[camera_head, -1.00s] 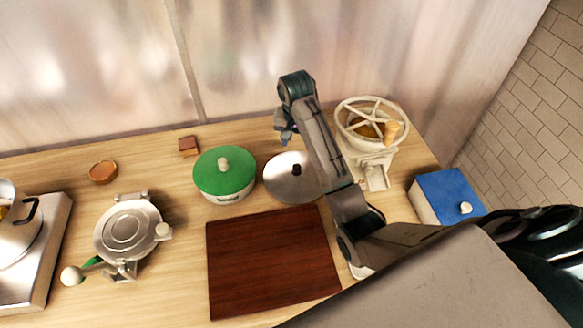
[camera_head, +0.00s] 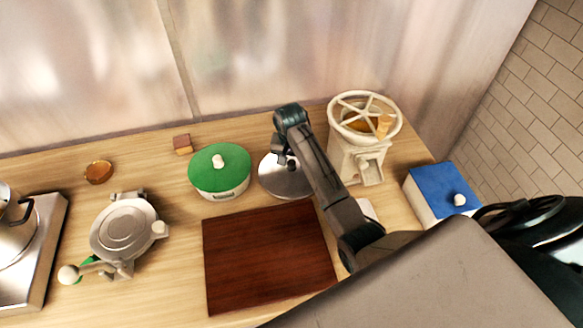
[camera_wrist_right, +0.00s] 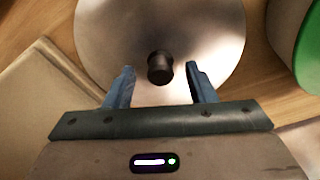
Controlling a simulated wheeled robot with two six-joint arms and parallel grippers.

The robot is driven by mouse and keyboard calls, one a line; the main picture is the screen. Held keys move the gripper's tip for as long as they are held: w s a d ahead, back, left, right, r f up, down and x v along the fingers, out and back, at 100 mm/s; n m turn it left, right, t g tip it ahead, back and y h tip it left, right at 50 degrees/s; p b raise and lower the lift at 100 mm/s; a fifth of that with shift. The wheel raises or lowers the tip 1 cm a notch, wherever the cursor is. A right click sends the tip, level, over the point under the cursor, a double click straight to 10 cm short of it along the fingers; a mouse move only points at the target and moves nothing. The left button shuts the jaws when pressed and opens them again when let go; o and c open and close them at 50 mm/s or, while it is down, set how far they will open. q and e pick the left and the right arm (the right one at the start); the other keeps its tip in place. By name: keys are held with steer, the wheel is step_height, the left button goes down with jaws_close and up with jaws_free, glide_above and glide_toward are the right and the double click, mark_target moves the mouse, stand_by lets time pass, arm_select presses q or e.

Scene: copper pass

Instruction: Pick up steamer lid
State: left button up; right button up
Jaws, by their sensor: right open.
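The steamer lid is a round silver metal disc (camera_head: 274,184) with a small dark knob, lying on the counter to the right of the green-lidded pot. In the right wrist view the lid (camera_wrist_right: 110,35) fills the upper middle, with its black knob (camera_wrist_right: 160,67) standing up. My right gripper (camera_head: 285,160) is over the lid in the head view, and its arm hides part of the lid. In the right wrist view the right gripper's fingers (camera_wrist_right: 160,84) are open and empty, with the knob just ahead of the gap between them. My left gripper is not in view.
A pot with a green lid (camera_head: 220,168) stands close left of the steamer lid. A dark red board (camera_head: 266,262) lies in front. A cream mill (camera_head: 356,158) and a blue-lidded box (camera_head: 440,188) stand to the right. A round press (camera_head: 124,232) is at left.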

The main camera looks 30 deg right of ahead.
steer(key=shift+f, duration=0.2)
steer(key=shift+c, duration=0.4)
jaws_close()
steer(key=shift+w+r, duration=0.1)
steer(key=shift+r, duration=0.05)
